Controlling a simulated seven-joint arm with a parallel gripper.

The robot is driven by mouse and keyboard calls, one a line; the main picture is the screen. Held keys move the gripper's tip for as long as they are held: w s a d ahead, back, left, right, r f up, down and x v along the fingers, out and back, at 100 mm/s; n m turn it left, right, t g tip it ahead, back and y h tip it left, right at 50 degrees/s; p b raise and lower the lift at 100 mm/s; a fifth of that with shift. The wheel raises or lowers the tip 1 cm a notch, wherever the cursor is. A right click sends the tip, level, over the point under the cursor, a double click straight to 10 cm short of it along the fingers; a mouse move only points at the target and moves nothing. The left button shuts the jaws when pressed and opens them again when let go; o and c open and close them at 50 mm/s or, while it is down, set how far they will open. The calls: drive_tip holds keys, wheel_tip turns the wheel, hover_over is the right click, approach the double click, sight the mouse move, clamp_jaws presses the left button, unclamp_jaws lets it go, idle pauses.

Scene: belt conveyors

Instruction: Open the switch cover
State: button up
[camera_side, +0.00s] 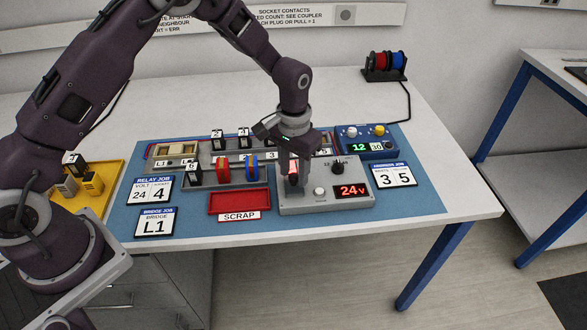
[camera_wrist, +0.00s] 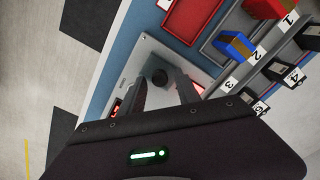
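The grey switch box (camera_side: 345,203) sits at the right front of the blue mat, with a red "24V" display (camera_side: 351,190), a white button (camera_side: 320,191) and a dark knob (camera_side: 338,163). A small red part, seemingly the switch cover (camera_side: 293,180), shows at the box's left side, largely hidden by my gripper (camera_side: 291,170). My gripper points down over it. Contact with the cover cannot be told.
A red scrap tray (camera_side: 238,202) lies left of the box. A blue instrument (camera_side: 365,142) stands behind the box. Job cards (camera_side: 393,175) lie on the mat. The table's front right is clear.

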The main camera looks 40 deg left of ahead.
sight(294, 176)
wheel_tip(294, 176, up, 7)
drive_tip(key=shift+r, duration=0.1)
idle(0.5)
drive_tip(key=s+a+r+t, duration=0.2)
drive_tip(key=s+r, duration=0.3)
drive_tip(key=r, duration=0.6)
drive_tip(key=s+a+r+t, duration=0.1)
drive_tip(key=s+a+r, duration=0.1)
drive_tip(key=s+r, duration=0.45)
drive_tip(key=s+a+r+t, duration=0.1)
drive_tip(key=s+r, duration=0.2)
drive_tip(key=s, duration=0.6)
drive_tip(key=s+a+f+t, duration=0.1)
drive_tip(key=s, duration=0.8)
drive_tip(key=shift+t, duration=0.3)
